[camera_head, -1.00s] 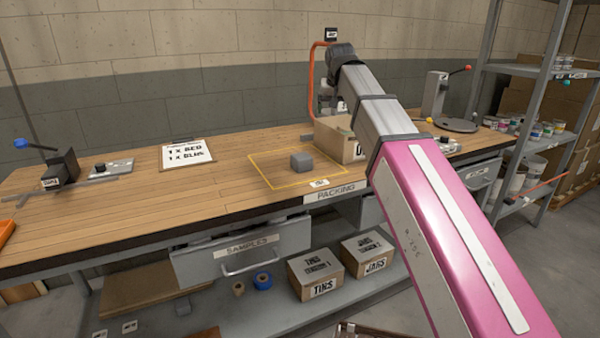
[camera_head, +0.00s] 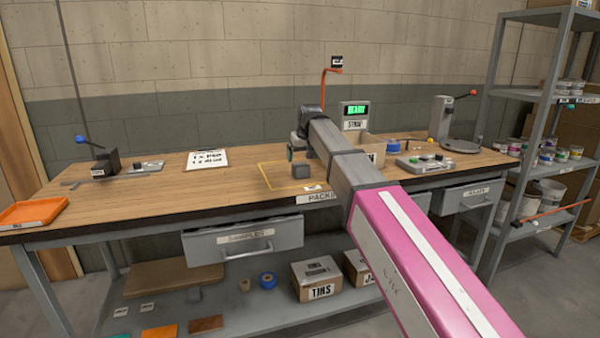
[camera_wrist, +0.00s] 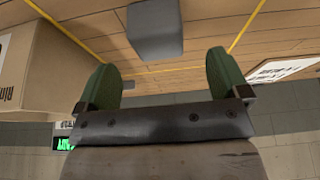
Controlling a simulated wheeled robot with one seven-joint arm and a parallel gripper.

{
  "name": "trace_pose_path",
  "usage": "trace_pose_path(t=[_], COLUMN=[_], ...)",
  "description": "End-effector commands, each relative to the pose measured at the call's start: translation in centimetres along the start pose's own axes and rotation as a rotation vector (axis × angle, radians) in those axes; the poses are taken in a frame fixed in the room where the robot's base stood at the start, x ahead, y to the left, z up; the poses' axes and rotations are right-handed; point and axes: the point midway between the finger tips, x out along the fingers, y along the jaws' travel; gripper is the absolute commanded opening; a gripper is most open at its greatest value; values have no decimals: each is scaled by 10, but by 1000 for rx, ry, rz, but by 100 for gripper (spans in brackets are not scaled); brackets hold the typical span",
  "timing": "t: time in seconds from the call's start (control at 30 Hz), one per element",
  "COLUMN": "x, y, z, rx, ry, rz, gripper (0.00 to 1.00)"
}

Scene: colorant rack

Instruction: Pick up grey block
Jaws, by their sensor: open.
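The grey block (camera_head: 300,171) sits on the wooden workbench (camera_head: 235,185), inside a yellow outlined square near the PACKING label. In the wrist view the grey block (camera_wrist: 155,30) shows at the top centre, beyond the fingertips and roughly in line with the gap between them. My gripper (camera_wrist: 160,75) has two green finger pads spread apart with nothing between them. In the head view my gripper (camera_head: 296,150) is small and partly hidden by the arm, above and close to the block. The block is apart from the pads in the wrist view.
A cardboard box (camera_head: 375,148) stands just right of the block, also large at the left in the wrist view. A lit green display (camera_head: 355,110) stands behind it. A clipboard (camera_head: 207,158) lies to the left.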

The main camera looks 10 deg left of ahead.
Motion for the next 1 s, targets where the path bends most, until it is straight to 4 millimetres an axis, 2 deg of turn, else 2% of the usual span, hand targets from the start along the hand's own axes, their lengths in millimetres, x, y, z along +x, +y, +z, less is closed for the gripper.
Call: trace_pose_path(t=[0.27,0.53,0.8,0.97,1.0], x=[20,57,60,60,60], y=[1,1,1,1,1], z=[-2,-4,-4,-4,-4], rx=[1,1,1,1,1], ry=[0,-1,1,1,1], rz=[0,0,0,0,0], gripper=[94,94,94,42,41])
